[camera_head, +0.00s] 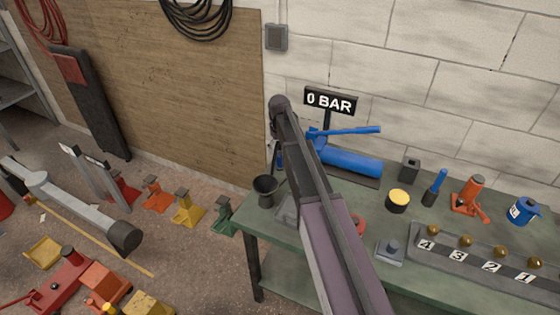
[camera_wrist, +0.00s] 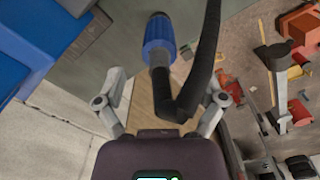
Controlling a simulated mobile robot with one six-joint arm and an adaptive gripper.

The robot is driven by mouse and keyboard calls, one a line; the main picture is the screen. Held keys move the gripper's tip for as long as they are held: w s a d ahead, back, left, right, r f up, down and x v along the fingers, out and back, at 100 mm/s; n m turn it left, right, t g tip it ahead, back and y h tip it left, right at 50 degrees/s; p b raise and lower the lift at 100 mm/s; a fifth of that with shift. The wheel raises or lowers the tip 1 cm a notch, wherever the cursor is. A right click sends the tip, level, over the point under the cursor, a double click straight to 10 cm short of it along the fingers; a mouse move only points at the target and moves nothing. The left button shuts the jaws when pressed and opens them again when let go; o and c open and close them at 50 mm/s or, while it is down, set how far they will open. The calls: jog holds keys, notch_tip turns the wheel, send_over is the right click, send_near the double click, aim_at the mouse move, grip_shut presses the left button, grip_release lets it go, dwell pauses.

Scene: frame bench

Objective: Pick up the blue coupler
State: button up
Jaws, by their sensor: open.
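The blue coupler (camera_wrist: 159,36) shows in the wrist view at top centre, a ribbed blue cylinder with a dark end and a grey collar. A thick black hose (camera_wrist: 205,60) bends in front of it and appears to lead to the collar. My gripper (camera_wrist: 166,88) is open, one grey finger on each side, with the hose bend between them. The coupler lies beyond the fingers, and no contact with it is visible. In the head view a small blue piece (camera_head: 279,159) shows beside my arm, probably the coupler. My arm largely hides the gripper there.
A green bench (camera_head: 255,221) carries a blue pump (camera_head: 350,161), a black cup (camera_head: 265,188), a yellow-topped tin (camera_head: 398,199) and a numbered rack (camera_head: 470,262). A "0 BAR" sign (camera_head: 330,101) stands behind the pump. Jacks and stands cover the floor at left.

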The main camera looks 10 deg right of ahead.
aim_at(280, 154)
jog(key=shift+f, duration=0.15)
notch_tip(280, 154, down, 3)
jog(key=b, duration=0.3)
jog(key=shift+s+d, duration=0.15)
jog(key=shift+f+b, duration=0.95)
jog(key=shift+b, duration=0.2)
grip_shut()
